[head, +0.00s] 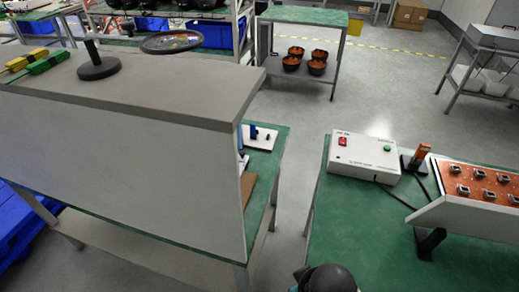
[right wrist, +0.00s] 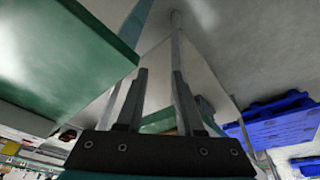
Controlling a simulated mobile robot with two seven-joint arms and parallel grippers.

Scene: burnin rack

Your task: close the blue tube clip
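A small blue upright piece (head: 252,131) shows in the head view on a white board (head: 262,138), just past the right end of a grey cabinet. It may be the blue tube clip, but it is too small and too far behind the panel edge to tell whether it is open or shut. In the right wrist view my right gripper (right wrist: 158,98) has its two fingers apart with nothing held between them. It is not near the blue piece as far as the frames show. My left gripper is not in view.
The grey cabinet (head: 120,150) blocks much of the green table (head: 265,160) behind it. A white control box (head: 365,155) and an orange-topped panel (head: 480,185) stand on the right table. A floor gap separates the tables. Blue pallets (right wrist: 285,125) show in the wrist view.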

